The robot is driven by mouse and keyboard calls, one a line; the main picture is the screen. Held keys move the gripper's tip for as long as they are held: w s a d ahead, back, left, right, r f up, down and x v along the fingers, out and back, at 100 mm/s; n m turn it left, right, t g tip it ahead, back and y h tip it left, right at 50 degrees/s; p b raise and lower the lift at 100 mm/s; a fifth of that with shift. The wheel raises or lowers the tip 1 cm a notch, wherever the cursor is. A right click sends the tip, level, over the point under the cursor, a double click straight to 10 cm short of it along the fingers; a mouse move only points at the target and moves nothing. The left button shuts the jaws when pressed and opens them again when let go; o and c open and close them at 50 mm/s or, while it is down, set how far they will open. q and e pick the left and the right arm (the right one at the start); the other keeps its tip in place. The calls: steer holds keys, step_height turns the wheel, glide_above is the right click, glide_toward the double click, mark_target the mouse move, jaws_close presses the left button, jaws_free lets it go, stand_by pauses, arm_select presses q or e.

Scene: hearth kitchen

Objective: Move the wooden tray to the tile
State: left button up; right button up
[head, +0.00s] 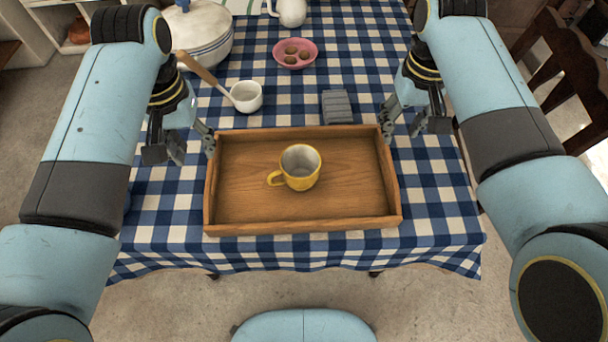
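The wooden tray (240,205) lies flat on the checked cloth near the table's front edge. A yellow mug (299,180) with a white inside stands upright in it, handle to the left. My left gripper (192,152) is open at the tray's far left corner, its inner finger close to the left wall. My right gripper (402,130) is open at the far right corner, its inner finger close to the rim. I cannot tell whether either finger touches the tray. No tile is clearly identifiable; a white and green flat thing (243,5) is partly cut off at the top edge.
Behind the tray are a white ladle cup (247,97) with a wooden handle, a grey ridged block (337,107) and a pink bowl (295,53) of brown round things. A white pot (200,32) and white jug (291,12) stand farther back. Cloth (375,60) is clear at the back right.

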mark_target(209, 176)
arm_select(q)
steer(key=shift+s, duration=0.15)
arm_select(e)
steer(key=shift+s, duration=0.15)
